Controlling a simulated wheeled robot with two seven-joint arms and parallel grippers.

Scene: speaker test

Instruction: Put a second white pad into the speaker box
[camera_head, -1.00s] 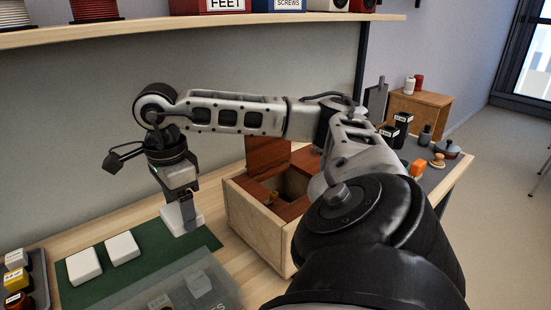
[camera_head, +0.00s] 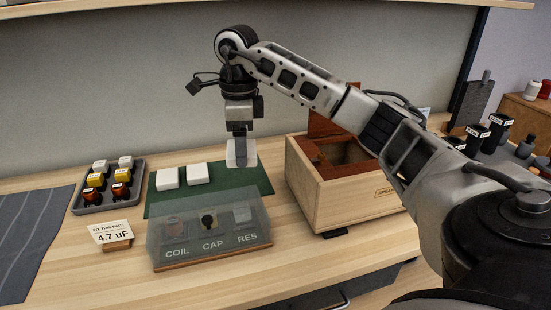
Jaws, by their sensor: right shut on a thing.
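My right gripper (camera_head: 240,150) is shut on a white pad (camera_head: 243,160), which appears to be held just above the back right of the green mat (camera_head: 240,183). Two more white pads, a left one (camera_head: 167,179) and a right one (camera_head: 198,174), lie side by side on the mat. The speaker box (camera_head: 335,205) is an open wooden box to the right of the gripper, with a reddish-brown panel standing at its back. Its inside shows only partly, and my right arm passes over and in front of its right side. My left gripper is out of view.
A clear-covered case (camera_head: 210,237) labelled COIL, CAP and RES lies in front of the mat. A grey tray (camera_head: 108,203) with several small parts and a "4.7 uF" card (camera_head: 117,231) are at left. Dark bottles (camera_head: 495,130) stand at far right. A shelf runs above.

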